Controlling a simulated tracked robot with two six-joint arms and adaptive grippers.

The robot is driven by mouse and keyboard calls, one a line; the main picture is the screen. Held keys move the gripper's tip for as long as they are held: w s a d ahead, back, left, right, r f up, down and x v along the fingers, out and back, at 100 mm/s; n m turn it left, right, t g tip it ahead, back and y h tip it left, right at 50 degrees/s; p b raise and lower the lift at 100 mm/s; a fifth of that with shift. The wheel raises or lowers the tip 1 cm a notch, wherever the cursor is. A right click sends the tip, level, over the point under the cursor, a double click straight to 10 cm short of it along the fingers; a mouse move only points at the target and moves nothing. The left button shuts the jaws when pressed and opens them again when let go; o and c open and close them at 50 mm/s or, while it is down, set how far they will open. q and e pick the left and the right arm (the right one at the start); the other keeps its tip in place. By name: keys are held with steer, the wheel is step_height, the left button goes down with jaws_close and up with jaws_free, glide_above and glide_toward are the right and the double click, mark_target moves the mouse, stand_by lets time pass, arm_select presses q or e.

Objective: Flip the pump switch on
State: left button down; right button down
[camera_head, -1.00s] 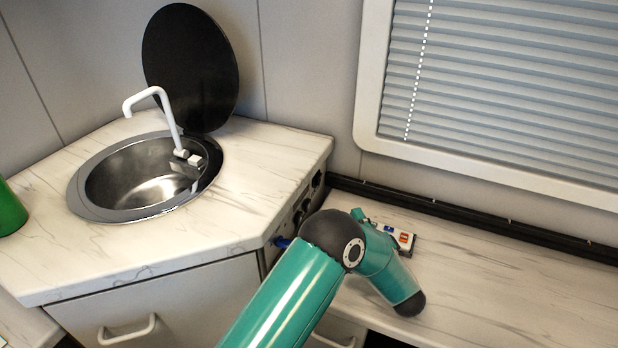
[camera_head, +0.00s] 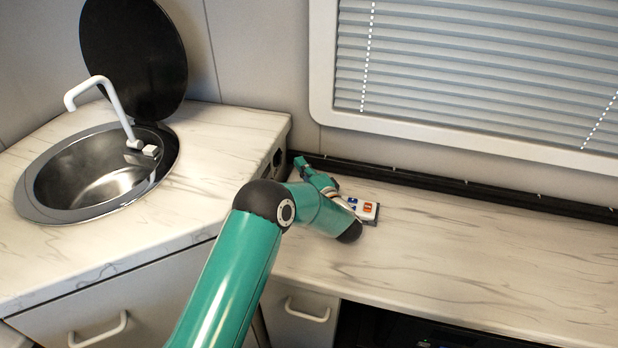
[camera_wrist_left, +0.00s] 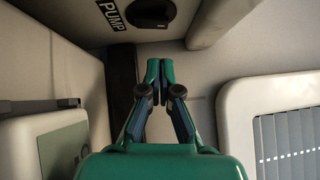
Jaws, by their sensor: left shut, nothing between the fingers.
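The pump switch (camera_wrist_left: 152,12) is a black round knob at the top of the left wrist view, on a pale panel with a black PUMP label (camera_wrist_left: 111,14) beside it. Its setting cannot be read. My left gripper (camera_wrist_left: 160,66) is shut and empty, its teal fingertips together below the knob in the picture and apart from it. In the head view the left gripper (camera_head: 303,166) is by the side face of the sink cabinet, partly behind my arm. A dark round fitting (camera_head: 277,157) shows on that side face; I cannot tell whether it is the switch. My right gripper is not in view.
A sink (camera_head: 95,175) with a white tap (camera_head: 115,106) and raised black lid (camera_head: 135,60) is on the left. A small box with blue and orange parts (camera_head: 366,209) lies on the lower counter (camera_head: 480,250), which is clear to the right. A blind-covered window (camera_head: 470,80) is behind.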

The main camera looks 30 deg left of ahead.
mark_target(281, 155)
arm_select(q)
steer(key=shift+s+a+r, duration=0.1)
steer(key=shift+s+a, duration=0.15)
steer(key=shift+a, duration=0.6)
steer(key=shift+s+a+r, duration=0.1)
steer(key=shift+s+a, duration=0.15)
steer(key=shift+a, duration=0.6)
steer(key=shift+s+a+r+n+p, duration=0.1)
steer(key=shift+a+r+n+p, duration=0.3)
steer(key=shift+p, duration=0.5)
steer(key=shift+g+h, duration=0.3)
steer(key=shift+g, duration=0.1)
steer(key=shift+f, duration=0.15)
steer(key=shift+d, duration=0.5)
steer(key=d, duration=0.2)
steer(key=w+d+p, duration=0.1)
steer(key=shift+d+r, duration=0.1)
steer(key=shift+r, duration=0.2)
steer(key=v, duration=0.6)
steer(key=r+v, duration=0.1)
steer(key=v, duration=0.3)
